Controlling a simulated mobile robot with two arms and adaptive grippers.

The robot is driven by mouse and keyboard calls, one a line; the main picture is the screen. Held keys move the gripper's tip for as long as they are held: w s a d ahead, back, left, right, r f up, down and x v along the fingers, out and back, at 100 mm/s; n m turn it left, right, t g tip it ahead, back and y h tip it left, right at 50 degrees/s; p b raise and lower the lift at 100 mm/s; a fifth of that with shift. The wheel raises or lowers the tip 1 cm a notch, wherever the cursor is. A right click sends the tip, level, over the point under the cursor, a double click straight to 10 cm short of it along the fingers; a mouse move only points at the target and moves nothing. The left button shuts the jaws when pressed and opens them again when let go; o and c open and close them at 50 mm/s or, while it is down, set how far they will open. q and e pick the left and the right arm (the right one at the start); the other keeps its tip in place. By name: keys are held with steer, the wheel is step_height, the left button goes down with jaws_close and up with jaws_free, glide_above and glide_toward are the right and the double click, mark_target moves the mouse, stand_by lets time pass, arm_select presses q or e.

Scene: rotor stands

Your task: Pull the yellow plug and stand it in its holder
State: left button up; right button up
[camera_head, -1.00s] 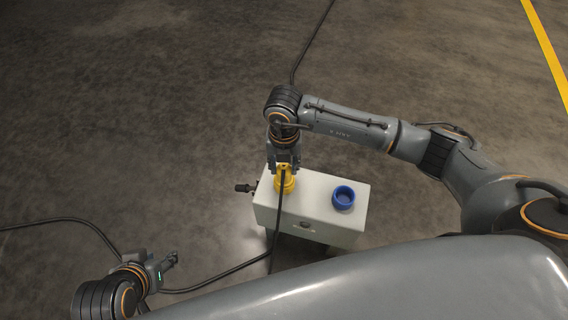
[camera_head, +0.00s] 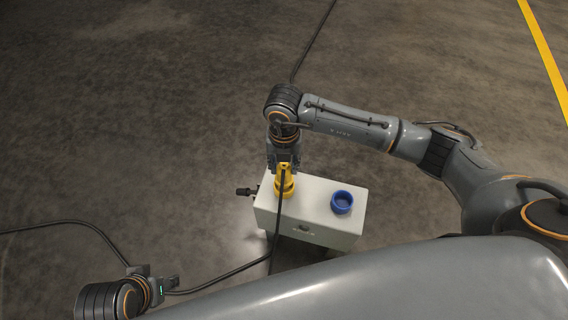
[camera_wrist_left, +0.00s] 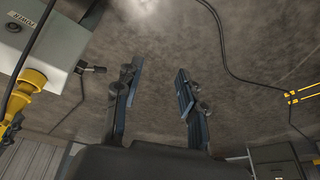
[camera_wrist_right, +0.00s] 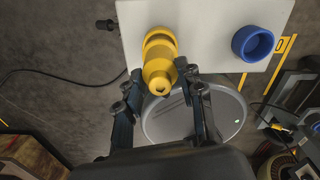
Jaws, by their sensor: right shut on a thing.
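The yellow plug (camera_head: 283,172) stands upright above the yellow socket (camera_head: 285,190) on top of a white box, with a black cable trailing from it. My right gripper (camera_head: 284,164) is shut on the plug from above. In the right wrist view the plug (camera_wrist_right: 159,73) is between the fingertips, with the socket (camera_wrist_right: 158,40) behind it; whether its lower end is clear of the socket I cannot tell. The blue ring-shaped holder (camera_head: 342,201) is empty on the same box top, to the right. My left gripper (camera_head: 172,284) is open and empty, low at the left; its fingers (camera_wrist_left: 157,82) are apart.
The white box (camera_head: 310,212) has a dark knob (camera_head: 246,191) on its left side. A black cable (camera_head: 215,283) runs across the floor in front of the box and off to the left.

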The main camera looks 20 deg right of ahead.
steer(key=shift+r+p, duration=0.85)
steer(key=shift+r, duration=0.3)
steer(key=shift+r+p, duration=0.35)
steer(key=shift+r, duration=0.15)
arm_select(q)
steer(key=s+p+x, duration=0.1)
steer(key=x, duration=0.9)
steer(key=shift+s+f+g, duration=0.3)
steer(key=shift+s+f, duration=0.05)
steer(key=shift+f, duration=0.1)
arm_select(e)
steer(key=shift+r, duration=0.65)
